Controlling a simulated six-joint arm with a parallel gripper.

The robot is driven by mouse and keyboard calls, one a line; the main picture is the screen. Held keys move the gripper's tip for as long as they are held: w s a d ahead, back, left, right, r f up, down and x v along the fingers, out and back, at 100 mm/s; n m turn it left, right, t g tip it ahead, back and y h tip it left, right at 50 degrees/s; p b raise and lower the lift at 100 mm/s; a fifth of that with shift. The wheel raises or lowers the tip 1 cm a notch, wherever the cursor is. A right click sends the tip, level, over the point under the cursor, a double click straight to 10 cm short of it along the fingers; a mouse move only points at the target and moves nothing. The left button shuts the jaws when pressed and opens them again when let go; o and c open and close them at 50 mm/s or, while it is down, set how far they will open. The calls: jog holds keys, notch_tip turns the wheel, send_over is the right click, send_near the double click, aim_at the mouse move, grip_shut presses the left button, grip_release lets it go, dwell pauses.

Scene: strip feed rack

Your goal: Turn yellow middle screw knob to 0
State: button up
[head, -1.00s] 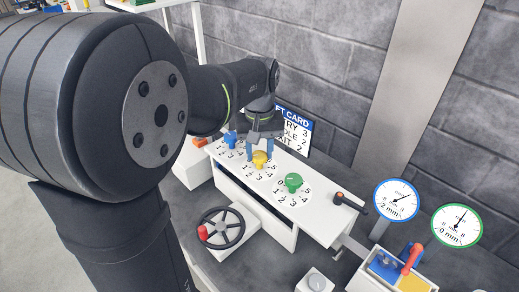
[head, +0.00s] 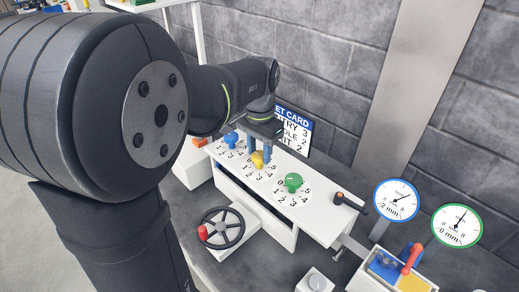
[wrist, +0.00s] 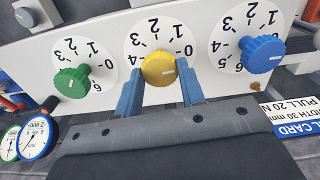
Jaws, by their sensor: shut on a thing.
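The yellow middle screw knob (head: 257,158) stands on the white panel (head: 268,190) between the blue knob (head: 231,138) and the green knob (head: 293,182). My gripper (head: 259,155) comes down from above with its blue fingers on both sides of the yellow knob. In the wrist view the yellow knob (wrist: 158,69) sits between the two fingertips (wrist: 160,76), which are shut on it. The 0 mark of its dial (wrist: 160,32) shows just right of the knob there. A pale line shows on the knob face; I cannot tell its exact reading.
The blue knob (wrist: 262,54) and green knob (wrist: 72,82) flank the fingers closely. A handwheel (head: 221,228) is in front of the panel. A set card (head: 292,130) stands behind.

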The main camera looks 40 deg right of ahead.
aim_at(259, 155)
jog(key=shift+m, duration=0.6)
jog(key=o, duration=1)
notch_tip(259, 155, up, 18)
jog(key=shift+f, duration=0.25)
notch_tip(259, 155, down, 18)
jog(key=shift+r, duration=0.2)
dwell(0.6)
jog(key=shift+r, duration=0.1)
